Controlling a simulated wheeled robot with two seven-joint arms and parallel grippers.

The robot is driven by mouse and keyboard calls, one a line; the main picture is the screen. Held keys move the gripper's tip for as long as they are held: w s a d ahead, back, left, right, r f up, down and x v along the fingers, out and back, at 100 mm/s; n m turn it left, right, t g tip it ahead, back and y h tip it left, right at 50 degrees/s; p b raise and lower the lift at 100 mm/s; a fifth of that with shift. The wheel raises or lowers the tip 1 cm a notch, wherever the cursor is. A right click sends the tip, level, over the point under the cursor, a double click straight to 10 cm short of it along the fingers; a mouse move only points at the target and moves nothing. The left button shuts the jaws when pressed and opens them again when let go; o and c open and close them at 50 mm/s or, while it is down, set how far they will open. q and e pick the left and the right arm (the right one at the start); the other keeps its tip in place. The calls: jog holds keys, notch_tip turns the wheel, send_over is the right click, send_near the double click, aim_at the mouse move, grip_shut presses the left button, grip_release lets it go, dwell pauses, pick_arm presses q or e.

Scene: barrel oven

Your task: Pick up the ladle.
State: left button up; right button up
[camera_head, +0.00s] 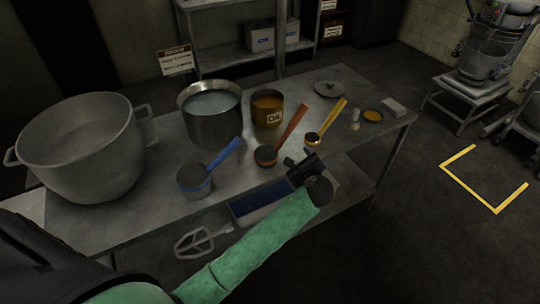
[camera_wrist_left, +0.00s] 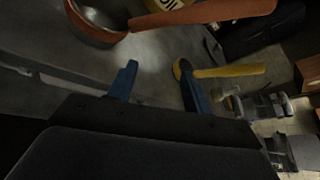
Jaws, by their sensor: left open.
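Three ladle-like dippers stand on the metal table (camera_head: 345,85): a blue-handled one (camera_head: 195,182) at the left, an orange-red-handled one (camera_head: 266,156) in the middle, and a smaller yellow-handled one (camera_head: 334,115) at the right. I cannot tell which one the task calls the ladle. My left gripper (camera_head: 303,160) is open and empty near the table's front edge, just in front of the yellow-handled one. In the left wrist view, its blue fingers (camera_wrist_left: 158,76) are apart, with the orange-red dipper (camera_wrist_left: 200,13) beyond at the top and the yellow handle (camera_wrist_left: 232,70) beside the right finger.
A lid (camera_head: 328,90), small dish (camera_head: 373,116) and white block (camera_head: 393,107) lie right. A blue bin (camera_head: 257,210) sits below.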

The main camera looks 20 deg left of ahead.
aim_at(300, 117)
pick_arm(q)
jog(key=w+r+m+t, duration=0.1)
jog(key=w+r+m, duration=0.1)
jog(key=r+m, duration=0.1)
jog(key=w+r+m+t+y, duration=0.1)
jog(key=r+m, duration=0.2)
jog(key=m, duration=0.2)
jog(key=w+r+m+t+y+p, duration=0.1)
jog(key=w+r+m, duration=0.1)
jog(key=m, duration=0.3)
jog(key=shift+w+a+r, duration=0.15)
jog(key=shift+w+r, duration=0.15)
jog(key=shift+r, duration=0.2)
jog(key=shift+w+a+f, duration=0.1)
jog(key=shift+w+a, duration=0.35)
jog(key=shift+w, duration=0.15)
jog(key=p+x, duration=0.2)
jog(key=x, duration=0.1)
jog(key=shift+w+a, duration=0.2)
jog(key=shift+a, duration=0.25)
jog(key=shift+w+a+f+p, duration=0.1)
jog(key=shift+w+a+p, duration=0.25)
jog(key=shift+w, duration=0.25)
grip_shut()
pick_arm(e)
notch_tip(300, 117, down, 12)
jog(key=s+d+t, duration=0.1)
jog(key=d, duration=0.1)
jog(key=shift+s+r, duration=0.2)
jog(key=shift+s, duration=0.2)
